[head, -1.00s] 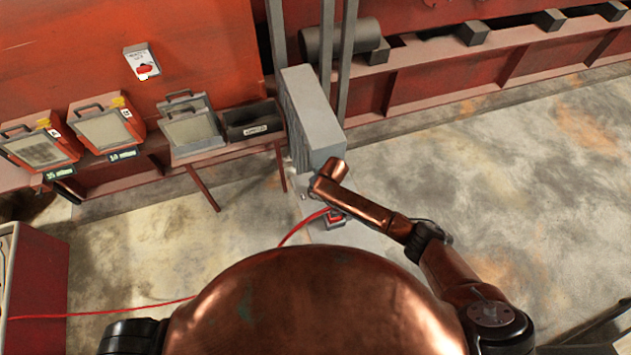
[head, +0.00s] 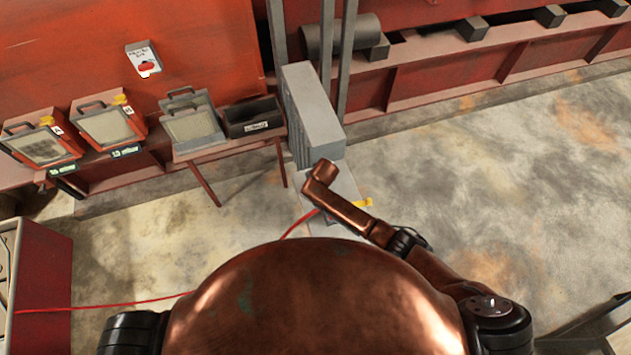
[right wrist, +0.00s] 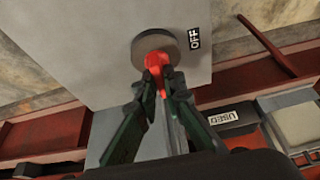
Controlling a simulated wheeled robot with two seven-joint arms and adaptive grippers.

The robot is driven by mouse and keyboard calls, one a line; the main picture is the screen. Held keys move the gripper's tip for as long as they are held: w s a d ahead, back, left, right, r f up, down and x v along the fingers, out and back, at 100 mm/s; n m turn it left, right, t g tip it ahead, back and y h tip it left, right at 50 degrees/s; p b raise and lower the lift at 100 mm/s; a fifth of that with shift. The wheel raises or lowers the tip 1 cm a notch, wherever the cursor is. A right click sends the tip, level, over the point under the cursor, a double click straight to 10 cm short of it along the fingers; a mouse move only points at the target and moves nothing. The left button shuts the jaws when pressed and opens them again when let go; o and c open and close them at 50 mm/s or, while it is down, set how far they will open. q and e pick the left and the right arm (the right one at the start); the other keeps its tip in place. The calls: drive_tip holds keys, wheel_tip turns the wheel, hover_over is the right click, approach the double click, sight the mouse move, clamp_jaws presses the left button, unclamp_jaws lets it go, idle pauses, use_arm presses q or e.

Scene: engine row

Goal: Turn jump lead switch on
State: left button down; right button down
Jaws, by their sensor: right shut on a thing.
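In the right wrist view a red switch handle (right wrist: 157,66) sits on a round dark grey disc (right wrist: 165,50) on a grey panel (right wrist: 110,50). A black label reading OFF (right wrist: 194,39) is beside the disc. My right gripper (right wrist: 158,84) is shut on the red handle, its two fingertips on either side of it. In the head view my right arm reaches to the grey box (head: 312,105), and the arm hides the gripper and handle. A red lead (head: 300,224) runs from under the arm to the left. My left gripper is not in view.
A dark bin (head: 252,118) and grey and orange framed cases (head: 110,124) stand on a red shelf left of the box. A small switch plate (head: 142,59) is on the red wall. Open floor (head: 480,190) is at the right.

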drive_tip(key=c, duration=2)
unclamp_jaws()
drive_tip(key=shift+c, duration=0.2)
drive_tip(key=v, duration=1.2)
